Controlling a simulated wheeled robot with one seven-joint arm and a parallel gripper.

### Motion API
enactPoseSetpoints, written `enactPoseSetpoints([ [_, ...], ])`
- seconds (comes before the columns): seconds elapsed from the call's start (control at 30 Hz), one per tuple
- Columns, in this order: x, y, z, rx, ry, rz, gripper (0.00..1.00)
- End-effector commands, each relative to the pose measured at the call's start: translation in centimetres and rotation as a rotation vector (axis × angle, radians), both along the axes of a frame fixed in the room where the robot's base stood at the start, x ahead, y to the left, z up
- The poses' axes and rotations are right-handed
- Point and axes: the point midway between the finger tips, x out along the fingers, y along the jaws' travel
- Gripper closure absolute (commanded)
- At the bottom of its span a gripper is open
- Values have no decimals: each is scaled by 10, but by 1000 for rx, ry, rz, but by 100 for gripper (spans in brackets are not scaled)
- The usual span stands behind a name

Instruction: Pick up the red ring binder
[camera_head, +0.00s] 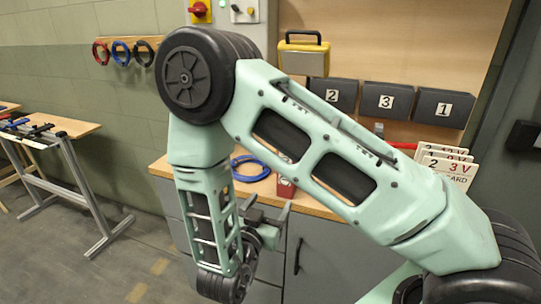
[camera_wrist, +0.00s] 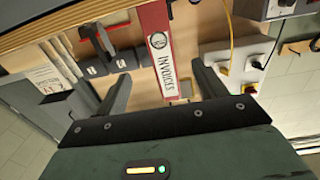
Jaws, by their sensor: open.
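The red ring binder (camera_wrist: 150,22) stands out in the wrist view, its red spine carrying a white label that reads INVOICES. Its spine lies between the two fingers of my gripper (camera_wrist: 160,76) in that view, with a visible gap on each side. My gripper is open and holds nothing. In the head view my gripper (camera_head: 268,214) is low at the front edge of the bench, partly hidden by my arm. A small red patch (camera_head: 285,188) beside it looks like part of the binder; my arm hides the rest.
The wooden bench (camera_head: 326,207) holds a blue cable coil (camera_head: 250,167) and upright white cards (camera_head: 452,166) at the right. Numbered dark boxes (camera_head: 388,101) and a yellow-topped case (camera_head: 303,56) are behind. A side table (camera_head: 65,128) stands left, with open floor between.

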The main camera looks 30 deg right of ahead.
Motion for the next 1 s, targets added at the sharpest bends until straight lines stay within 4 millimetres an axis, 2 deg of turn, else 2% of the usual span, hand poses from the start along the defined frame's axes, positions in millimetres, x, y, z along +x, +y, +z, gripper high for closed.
enactPoseSetpoints([
  [0.5,58,-80,3,-1,0,-5,30],
  [0.83,75,-102,1,-1,-1,-2,30],
  [1.0,91,-122,-1,-1,1,-4,30],
])
